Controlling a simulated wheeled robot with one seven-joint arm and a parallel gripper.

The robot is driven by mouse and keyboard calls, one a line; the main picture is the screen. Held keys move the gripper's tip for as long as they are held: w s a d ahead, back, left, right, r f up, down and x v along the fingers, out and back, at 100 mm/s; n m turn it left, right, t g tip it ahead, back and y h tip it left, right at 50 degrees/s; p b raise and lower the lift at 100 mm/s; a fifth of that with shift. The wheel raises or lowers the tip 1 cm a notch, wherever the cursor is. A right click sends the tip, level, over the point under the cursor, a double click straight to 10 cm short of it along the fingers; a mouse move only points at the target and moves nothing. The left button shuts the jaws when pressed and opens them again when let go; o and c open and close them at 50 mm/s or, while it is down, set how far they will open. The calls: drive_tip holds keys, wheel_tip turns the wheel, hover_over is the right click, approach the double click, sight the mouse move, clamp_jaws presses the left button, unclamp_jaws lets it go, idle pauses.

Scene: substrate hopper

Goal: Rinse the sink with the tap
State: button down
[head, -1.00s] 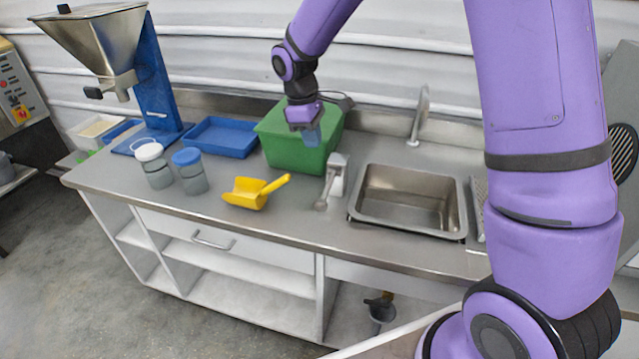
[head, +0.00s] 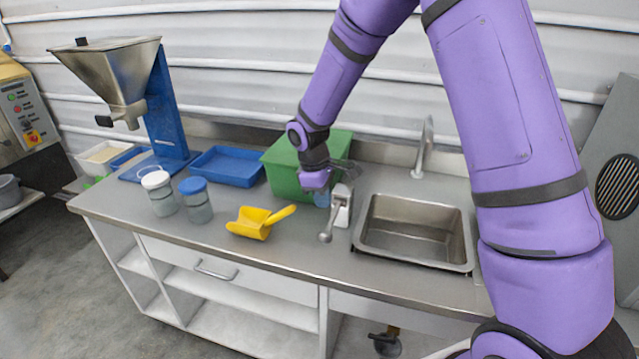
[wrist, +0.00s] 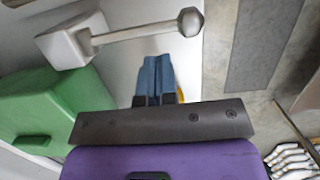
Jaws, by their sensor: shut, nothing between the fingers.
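The steel sink (head: 412,232) is set into the counter on the right, and its basin looks empty. The curved tap spout (head: 424,148) stands behind it, with no water visible. A grey tap lever (head: 338,210) stands left of the sink: a block with a rod ending in a round knob. It also shows across the top of the wrist view (wrist: 140,33). My gripper (head: 322,198), with blue fingers, is low behind and left of the lever, in front of the green box. In the wrist view my gripper (wrist: 157,62) is shut and empty, its fingertips close to the rod; contact is unclear.
The green box (head: 283,168) stands close behind my gripper. A yellow scoop (head: 251,223), two lidded jars (head: 196,205), a blue tray (head: 226,166) and the hopper (head: 115,75) are farther left. The front counter strip is clear.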

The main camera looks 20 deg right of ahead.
sight(327, 228)
drive_tip(key=shift+s+d+f, duration=0.1)
drive_tip(key=shift+d+f, duration=0.05)
drive_tip(key=shift+f, duration=0.85)
drive_tip(key=shift+s+d+f, duration=0.15)
drive_tip(key=shift+d+f, duration=0.05)
drive_tip(key=shift+f, duration=0.8)
drive_tip(key=shift+s+d+f, duration=0.1)
drive_tip(key=shift+d+f, duration=0.05)
drive_tip(key=shift+f, duration=0.85)
drive_tip(key=shift+s+a+f+t+h, duration=0.1)
drive_tip(key=shift+f+t+h, duration=0.25)
drive_tip(key=shift+f, duration=0.1)
drive_tip(key=shift+s+a+f+t+h, duration=0.1)
drive_tip(key=shift+f+t+h, duration=0.15)
drive_tip(key=shift+f+t, duration=0.15)
drive_tip(key=shift+f+t+h, duration=0.3)
drive_tip(key=shift+f+t, duration=0.15)
drive_tip(key=shift+f, duration=0.25)
drive_tip(key=shift+a+x, duration=0.1)
drive_tip(key=shift+x, duration=0.5)
drive_tip(key=shift+a+x, duration=0.15)
drive_tip(key=shift+x, duration=0.5)
drive_tip(key=shift+s+f, duration=0.1)
drive_tip(key=shift+f, duration=0.1)
drive_tip(key=shift+s+f, duration=0.1)
drive_tip(key=shift+f, duration=0.05)
drive_tip(key=shift+d, duration=0.2)
